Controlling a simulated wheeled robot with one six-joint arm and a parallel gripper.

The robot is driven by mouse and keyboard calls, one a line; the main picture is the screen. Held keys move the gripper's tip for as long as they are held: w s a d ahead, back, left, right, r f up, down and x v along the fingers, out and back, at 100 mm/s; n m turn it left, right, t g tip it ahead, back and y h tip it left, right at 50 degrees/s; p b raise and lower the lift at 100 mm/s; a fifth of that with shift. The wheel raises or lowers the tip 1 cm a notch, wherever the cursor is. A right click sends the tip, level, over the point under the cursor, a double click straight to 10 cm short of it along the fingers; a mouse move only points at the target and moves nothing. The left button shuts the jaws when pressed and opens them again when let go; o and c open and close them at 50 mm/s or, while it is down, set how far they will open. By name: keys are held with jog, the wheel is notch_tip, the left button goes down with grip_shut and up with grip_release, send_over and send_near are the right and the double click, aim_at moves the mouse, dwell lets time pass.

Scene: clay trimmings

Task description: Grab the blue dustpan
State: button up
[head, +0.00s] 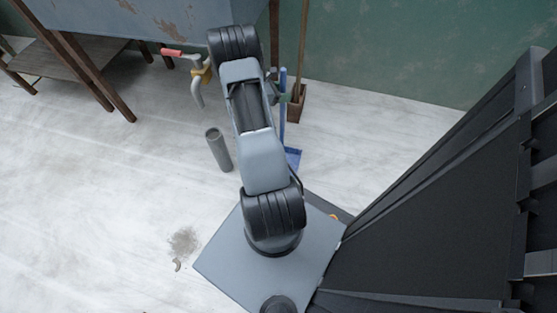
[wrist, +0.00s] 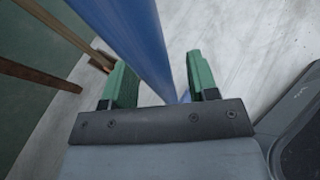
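The blue dustpan has a long upright handle (head: 283,110) and a flat blue pan (head: 293,157) on the floor, just right of my arm in the head view. In the wrist view its blue handle (wrist: 135,40) runs from the top edge down into the space between the green fingers of my gripper (wrist: 157,65). The fingers are apart, with a visible gap between the handle and the right finger. The handle lies closer to the left finger; I cannot tell if they touch. In the head view my arm hides most of the gripper and part of the dustpan.
A wooden-handled broom (head: 297,100) stands by the green wall behind the dustpan. A grey table on wooden legs (head: 95,75) is at upper left. Clay debris (head: 184,242) lies on the floor, which is open at left.

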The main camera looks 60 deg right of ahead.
grip_shut()
jog(key=shift+r, duration=0.1)
dwell(0.6)
